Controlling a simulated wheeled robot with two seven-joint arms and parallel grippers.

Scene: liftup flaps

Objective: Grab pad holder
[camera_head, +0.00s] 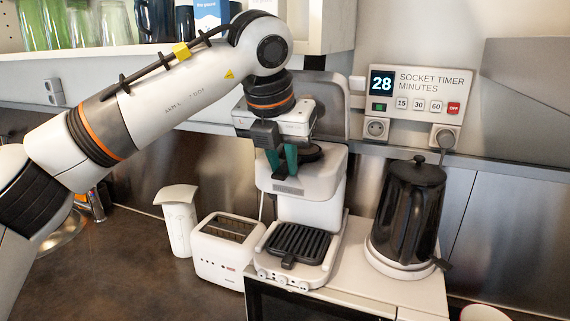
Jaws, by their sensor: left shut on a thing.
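The coffee machine (308,203) stands on the counter unit, white and grey, with its lid (331,104) raised. The dark round pad holder (311,152) is at the machine's open top, partly hidden by my left gripper. My left gripper (282,164), with dark green fingertips, points down at the front of the machine's top. It is shut on the pad holder at its near, handle side; the exact grip is hard to see. I cannot tell whether the holder is seated or slightly raised. My right gripper is not in view.
A black kettle (409,210) stands to the right on its base. A white toaster (226,248) and a white container (179,222) stand to the left. A socket timer (416,95) is on the wall. A shelf (150,50) with glasses and mugs is above. The dark counter at front left is clear.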

